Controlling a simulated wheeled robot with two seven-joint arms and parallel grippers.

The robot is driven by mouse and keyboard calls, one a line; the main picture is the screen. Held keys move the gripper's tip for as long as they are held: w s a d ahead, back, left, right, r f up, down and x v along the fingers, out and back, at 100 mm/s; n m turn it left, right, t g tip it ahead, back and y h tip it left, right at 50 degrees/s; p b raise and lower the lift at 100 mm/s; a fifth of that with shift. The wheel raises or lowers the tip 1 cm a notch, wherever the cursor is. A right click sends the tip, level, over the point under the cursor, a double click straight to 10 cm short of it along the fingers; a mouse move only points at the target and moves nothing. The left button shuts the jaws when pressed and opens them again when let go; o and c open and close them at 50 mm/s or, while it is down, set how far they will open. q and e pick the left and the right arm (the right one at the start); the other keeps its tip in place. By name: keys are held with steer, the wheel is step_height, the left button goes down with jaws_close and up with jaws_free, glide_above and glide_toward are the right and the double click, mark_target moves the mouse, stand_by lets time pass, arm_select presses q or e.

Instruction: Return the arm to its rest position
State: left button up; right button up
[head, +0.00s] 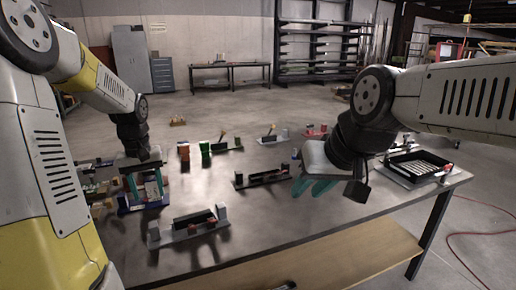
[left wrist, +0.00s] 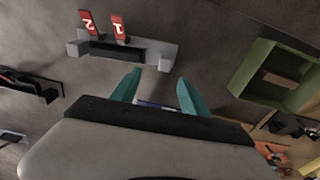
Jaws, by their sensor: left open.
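My left gripper (head: 145,187) hangs over the left part of the table, in front of or above a blue-based holder (head: 146,206); the head view does not settle which. In the left wrist view its teal fingers (left wrist: 158,92) are apart with nothing gripped between them. My right gripper (head: 311,187) is over the middle right of the table, its teal fingers pointing down and left. They show as two separate fingers with nothing visible between them.
The grey table (head: 270,215) carries a grey fixture (head: 188,226) at the front, a dark fixture (head: 262,178) in the middle and a black tray (head: 418,166) at right. Red (head: 184,151) and green (head: 205,150) blocks stand farther back. A green box (left wrist: 272,76) shows in the wrist view.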

arm_select(q)
steer(key=s+d+r+m+t, duration=0.1)
steer(key=s+d+r, duration=0.3)
steer(key=s, duration=0.3)
steer(key=s+d+r+m+t+h, duration=0.1)
steer(key=s+d+r+t, duration=0.1)
steer(key=s+d+r, duration=0.2)
steer(key=s+d+r+m+t+h, duration=0.1)
steer(key=s+d+r+m+t, duration=0.1)
steer(key=s, duration=0.7)
step_height(320, 180, up, 2)
steer(key=shift+s+d+r, duration=0.2)
steer(key=shift+s+d, duration=0.1)
steer(key=shift+d, duration=0.6)
